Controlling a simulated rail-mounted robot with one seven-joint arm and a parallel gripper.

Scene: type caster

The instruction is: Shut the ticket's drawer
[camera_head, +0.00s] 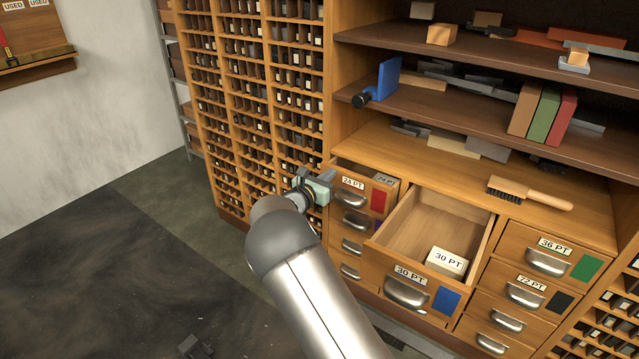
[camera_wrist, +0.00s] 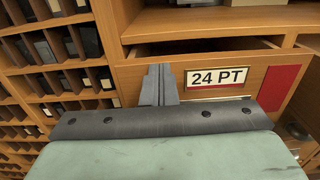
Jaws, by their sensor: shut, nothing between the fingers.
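The 24 PT drawer (camera_head: 362,196) has a red patch and stands partly open, with a block labelled 24 PT (camera_head: 384,179) inside. In the wrist view, its front (camera_wrist: 222,96) fills the middle, with a dark gap behind its top edge. My gripper (camera_head: 326,180) is shut and empty at the left end of that front; I cannot tell whether the fingertips (camera_wrist: 158,84) touch it. The 30 PT drawer (camera_head: 411,288) has a blue patch and is pulled far out, with a white 30 PT block (camera_head: 447,262) inside. I cannot make out a ticket.
The 36 PT drawer (camera_head: 544,262) and 72 PT drawer (camera_head: 525,293) look closed at the right. A brush (camera_head: 530,194) lies on the counter above. Shelves with blocks and books rise behind. A pigeonhole rack (camera_head: 255,90) stands left. Floor at left is mostly free.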

